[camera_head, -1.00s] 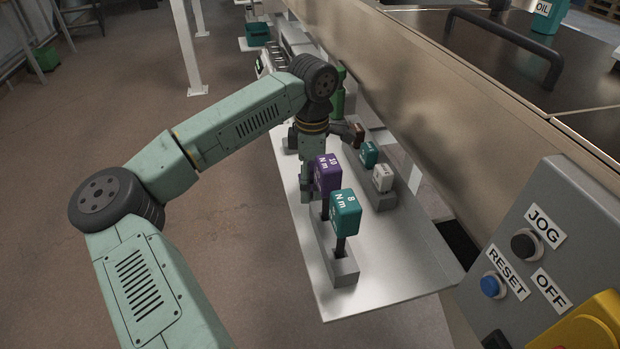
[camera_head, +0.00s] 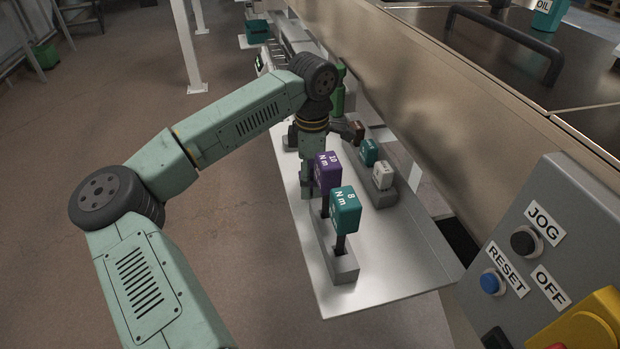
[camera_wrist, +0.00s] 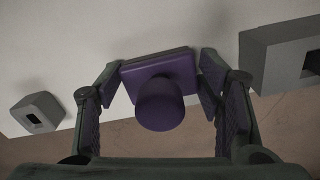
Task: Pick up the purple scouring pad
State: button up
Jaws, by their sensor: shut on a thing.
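The purple scouring pad (camera_wrist: 184,68) shows in the wrist view as a flat purple slab with a round purple knob facing the camera. My gripper (camera_wrist: 164,75) has a finger on each side of it, shut on the pad's edges. In the head view my gripper (camera_head: 307,187) points down over the metal shelf, and the pad is hidden behind my wrist and the purple block. I cannot tell whether the pad touches the shelf.
A purple "10 Nm" block (camera_head: 327,172) and a teal "8 Nm" block (camera_head: 345,210) stand in a grey holder close to my gripper. Another grey holder (camera_head: 382,198) has smaller blocks at the right. The metal shelf's (camera_head: 385,270) front is clear. A control box (camera_head: 570,240) stands right.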

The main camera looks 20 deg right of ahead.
aim_at(311, 164)
notch_tip(311, 164, up, 10)
jog(key=shift+b, duration=0.7)
jog(key=o, duration=0.7)
jog(key=c, duration=0.5)
